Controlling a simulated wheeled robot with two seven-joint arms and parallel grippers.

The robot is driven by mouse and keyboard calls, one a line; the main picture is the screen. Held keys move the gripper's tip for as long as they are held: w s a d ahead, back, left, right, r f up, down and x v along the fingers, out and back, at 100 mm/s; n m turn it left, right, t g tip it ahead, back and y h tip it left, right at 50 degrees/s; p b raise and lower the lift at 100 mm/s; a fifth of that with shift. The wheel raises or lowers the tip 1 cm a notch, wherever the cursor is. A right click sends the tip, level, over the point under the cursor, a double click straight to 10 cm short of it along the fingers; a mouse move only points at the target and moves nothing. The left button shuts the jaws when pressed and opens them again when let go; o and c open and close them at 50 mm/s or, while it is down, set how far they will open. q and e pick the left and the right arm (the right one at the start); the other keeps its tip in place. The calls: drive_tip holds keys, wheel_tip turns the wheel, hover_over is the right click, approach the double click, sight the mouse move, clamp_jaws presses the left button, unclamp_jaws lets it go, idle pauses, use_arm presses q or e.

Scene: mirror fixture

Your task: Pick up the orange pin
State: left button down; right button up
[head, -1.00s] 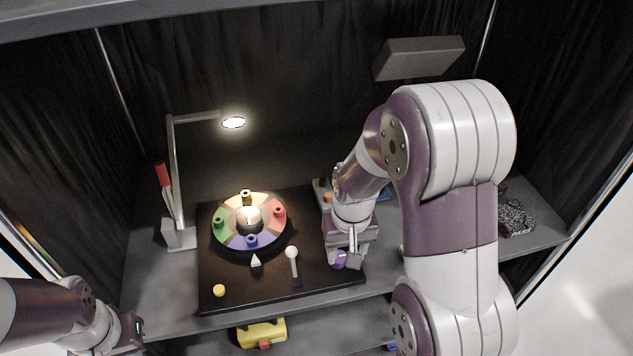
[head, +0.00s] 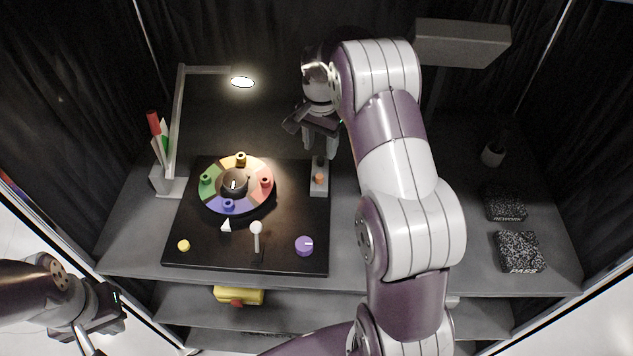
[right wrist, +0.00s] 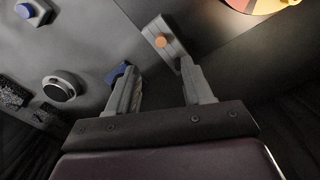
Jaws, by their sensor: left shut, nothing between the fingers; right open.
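The orange pin (head: 319,179) is a small cylinder standing in a grey holder (head: 319,190) at the right edge of the black board. It also shows in the right wrist view (right wrist: 160,42), beyond my fingertips. My right gripper (head: 319,146) is open, fingers pointing down, near the holder's far end. A dark peg stands in the holder's far part. My left gripper (head: 116,306) is shut and empty at the lower left, away from the board.
A coloured wheel (head: 206,195) with several pegs lies on the black board (head: 200,255). A lamp (head: 175,120) stands left. A pot (head: 492,154) and speckled trays (head: 520,252) are right.

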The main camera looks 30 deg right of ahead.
sight(319, 176)
wheel_tip(319, 176, down, 3)
drive_tip(key=shift+d+f+b, duration=0.1)
drive_tip(key=shift+b, duration=0.2)
drive_tip(key=shift+d+f+p, duration=0.35)
drive_tip(key=shift+f+p, duration=0.3)
drive_tip(key=shift+f, duration=0.2)
drive_tip(key=f+p, duration=0.1)
drive_tip(key=f, duration=0.1)
drive_tip(key=a+f+p, duration=0.1)
drive_tip(key=f, duration=0.2)
drive_tip(key=shift+w+d+f, duration=0.1)
drive_tip(key=shift+f, duration=0.15)
use_arm(q)
drive_tip(key=shift+d+r, duration=0.3)
drive_tip(key=shift+r, duration=0.35)
use_arm(e)
drive_tip(key=shift+r, duration=0.1)
clamp_jaws()
